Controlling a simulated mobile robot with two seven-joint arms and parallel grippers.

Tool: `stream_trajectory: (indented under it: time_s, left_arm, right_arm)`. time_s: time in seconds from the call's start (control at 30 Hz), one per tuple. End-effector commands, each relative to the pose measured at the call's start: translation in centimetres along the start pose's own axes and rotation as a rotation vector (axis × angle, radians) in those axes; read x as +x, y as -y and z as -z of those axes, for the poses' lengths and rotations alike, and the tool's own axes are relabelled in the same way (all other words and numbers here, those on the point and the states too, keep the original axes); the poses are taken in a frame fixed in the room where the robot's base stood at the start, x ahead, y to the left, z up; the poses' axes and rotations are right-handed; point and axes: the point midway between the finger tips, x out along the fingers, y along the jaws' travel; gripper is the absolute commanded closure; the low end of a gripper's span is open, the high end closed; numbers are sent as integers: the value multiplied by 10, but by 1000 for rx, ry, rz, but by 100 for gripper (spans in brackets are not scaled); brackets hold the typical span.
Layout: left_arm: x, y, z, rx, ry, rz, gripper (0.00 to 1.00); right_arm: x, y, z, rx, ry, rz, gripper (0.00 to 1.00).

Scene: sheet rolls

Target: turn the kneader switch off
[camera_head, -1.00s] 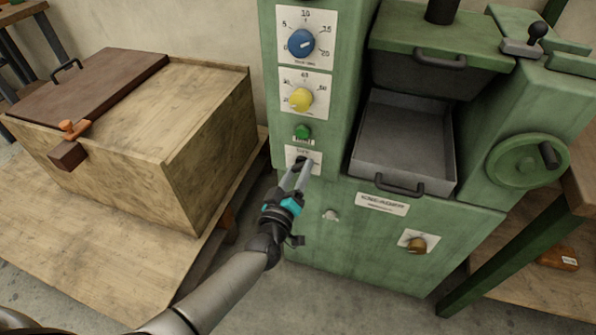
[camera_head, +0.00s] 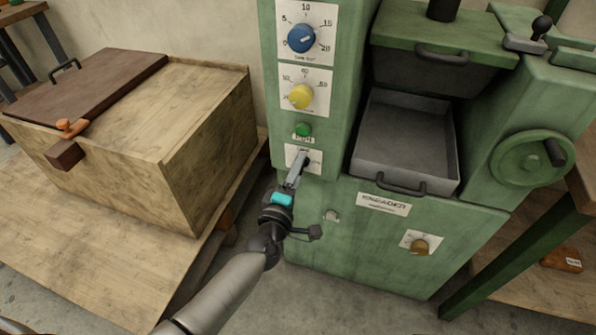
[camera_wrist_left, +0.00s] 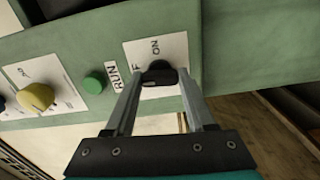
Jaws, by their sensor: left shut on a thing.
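The black switch knob (camera_wrist_left: 158,76) sits on a white plate (camera_wrist_left: 172,50) marked ON on the green machine. In the left wrist view a letter F shows left of the knob, the rest of that word hidden by a finger. The knob's bar lies roughly across that picture, its left end near the F. My left gripper (camera_wrist_left: 160,82) is shut on the knob, one finger on each side. In the head view the left gripper (camera_head: 300,168) reaches up to the plate and largely hides the knob. My right gripper is not in view.
A green RUN button (camera_head: 303,130), a yellow dial (camera_head: 300,96) and a blue dial (camera_head: 301,38) are above the switch. A brown knob (camera_head: 419,247) and the KNEADER label (camera_head: 384,204) are to the right. A wooden chest (camera_head: 205,130) stands left; a grey tray (camera_head: 405,140) is at right.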

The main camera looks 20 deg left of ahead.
Motion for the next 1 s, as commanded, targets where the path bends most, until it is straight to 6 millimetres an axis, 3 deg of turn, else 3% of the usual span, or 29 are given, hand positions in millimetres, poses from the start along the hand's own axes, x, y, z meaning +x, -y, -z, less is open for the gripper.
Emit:
stream_trajectory:
  time_s: [0.7, 0.73, 1.0]
  left_arm:
    - [0, 0, 0, -73, -1, 1, 100]
    - [0, 0, 0, -73, -1, 1, 42]
    - [0, 0, 0, -72, -1, 1, 15]
  right_arm:
    - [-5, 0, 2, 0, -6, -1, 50]
    - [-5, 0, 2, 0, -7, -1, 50]
    - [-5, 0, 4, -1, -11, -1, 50]
